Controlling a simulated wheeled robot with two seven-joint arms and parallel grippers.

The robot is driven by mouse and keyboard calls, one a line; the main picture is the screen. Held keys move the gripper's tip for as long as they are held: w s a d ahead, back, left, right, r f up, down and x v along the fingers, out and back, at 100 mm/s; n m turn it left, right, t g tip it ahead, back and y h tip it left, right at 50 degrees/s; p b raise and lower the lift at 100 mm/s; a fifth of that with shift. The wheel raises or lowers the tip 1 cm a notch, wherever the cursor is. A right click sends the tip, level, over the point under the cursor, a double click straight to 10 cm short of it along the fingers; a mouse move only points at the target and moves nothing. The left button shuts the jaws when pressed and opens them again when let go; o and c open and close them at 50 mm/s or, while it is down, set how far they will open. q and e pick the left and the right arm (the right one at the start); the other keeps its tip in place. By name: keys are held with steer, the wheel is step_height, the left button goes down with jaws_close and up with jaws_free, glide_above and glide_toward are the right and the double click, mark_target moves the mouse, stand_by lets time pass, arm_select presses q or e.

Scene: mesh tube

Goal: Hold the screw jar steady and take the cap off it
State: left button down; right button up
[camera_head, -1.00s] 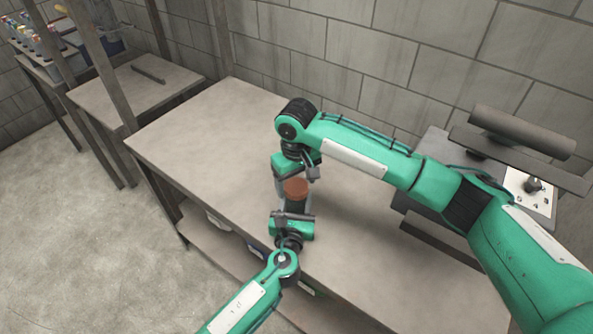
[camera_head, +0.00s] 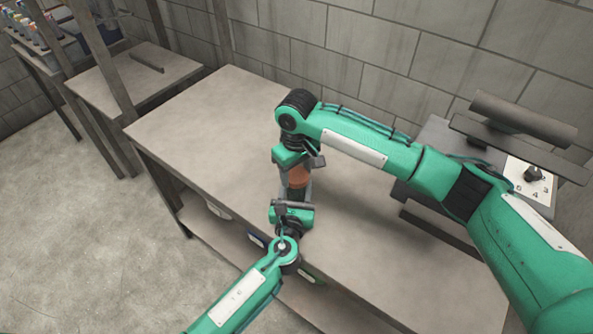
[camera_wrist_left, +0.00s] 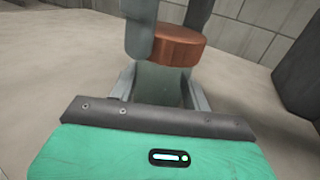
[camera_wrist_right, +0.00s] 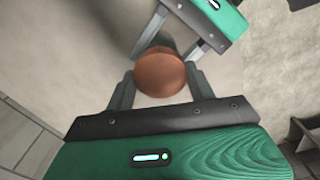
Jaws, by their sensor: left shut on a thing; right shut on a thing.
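The cap also shows in the head view (camera_head: 299,178). My left gripper (camera_wrist_left: 160,88) is shut on the jar body from the near side, one finger on each side. My right gripper (camera_wrist_right: 161,84) comes from above and is shut on the cap, its fingers on opposite sides of the rim. In the left wrist view the cap (camera_wrist_left: 178,46) sits at the top of the jar. Much of the jar is hidden by the grippers.
The workbench (camera_head: 205,110) is bare to the left of the jar. A grey machine with a roller (camera_head: 520,122) and a white panel with a knob (camera_head: 530,180) stand at the right. A block wall (camera_head: 350,60) runs behind the bench.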

mark_target(296, 174)
steer(key=n, duration=0.8)
steer(key=shift+r, duration=0.15)
steer(key=shift+r, duration=1)
steer(key=shift+r, duration=2)
arm_select(q)
steer(key=c, duration=0.6)
jaws_free()
